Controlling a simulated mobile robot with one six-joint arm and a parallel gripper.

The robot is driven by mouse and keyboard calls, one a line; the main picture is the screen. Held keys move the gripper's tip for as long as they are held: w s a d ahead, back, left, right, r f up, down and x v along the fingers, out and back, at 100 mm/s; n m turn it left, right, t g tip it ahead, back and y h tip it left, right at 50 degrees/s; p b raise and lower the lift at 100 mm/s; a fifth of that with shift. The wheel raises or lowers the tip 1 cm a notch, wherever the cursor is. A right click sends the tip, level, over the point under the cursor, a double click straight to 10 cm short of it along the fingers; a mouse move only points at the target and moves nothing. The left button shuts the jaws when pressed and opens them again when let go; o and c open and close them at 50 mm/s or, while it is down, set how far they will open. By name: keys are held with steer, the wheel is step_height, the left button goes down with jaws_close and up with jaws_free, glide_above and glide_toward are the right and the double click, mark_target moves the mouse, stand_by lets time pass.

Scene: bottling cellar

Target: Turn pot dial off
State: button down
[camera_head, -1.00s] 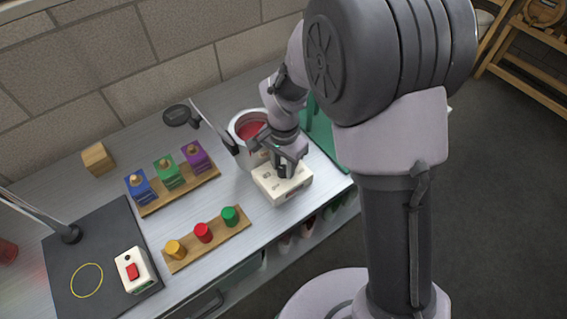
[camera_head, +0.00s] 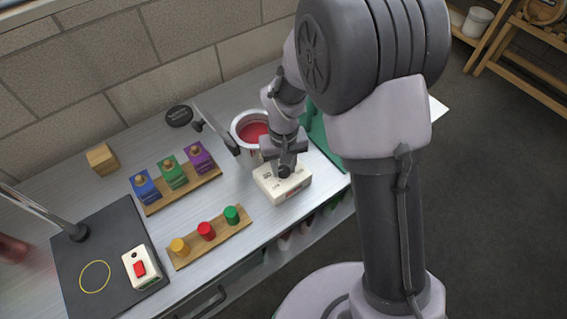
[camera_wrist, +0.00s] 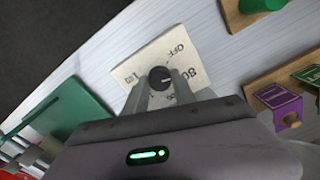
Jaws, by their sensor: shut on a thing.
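The pot's control box (camera_head: 293,191) is a cream block on the bench in front of the white pot (camera_head: 236,127), which holds something red. In the wrist view the box (camera_wrist: 146,57) has a black round dial (camera_wrist: 160,76) with printed marks, including "OFF" and "80". My gripper (camera_wrist: 161,84) has a finger on each side of the dial and is shut on it. In the head view my gripper (camera_head: 285,171) is above the box and hides the dial. I cannot tell exactly which mark the dial points to.
A wooden rack with coloured blocks (camera_head: 174,173) and a wooden strip with coloured pegs (camera_head: 206,231) lie to the left. A dark pad (camera_head: 77,262) holds a switch box with a red button (camera_head: 140,268). A green object (camera_wrist: 68,105) is beside the box.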

mark_target(284, 169)
steer(key=n+p, duration=0.1)
steer(key=n, duration=0.3)
steer(key=shift+r, duration=0.1)
steer(key=shift+n+p, duration=0.7)
steer(key=shift+n, duration=1.4)
steer(key=c, duration=1)
jaws_free()
steer(key=shift+c, duration=0.2)
step_height(284, 169, up, 17)
steer(key=p, duration=0.4)
steer(key=shift+r+p, duration=0.15)
steer(key=shift+p, duration=0.25)
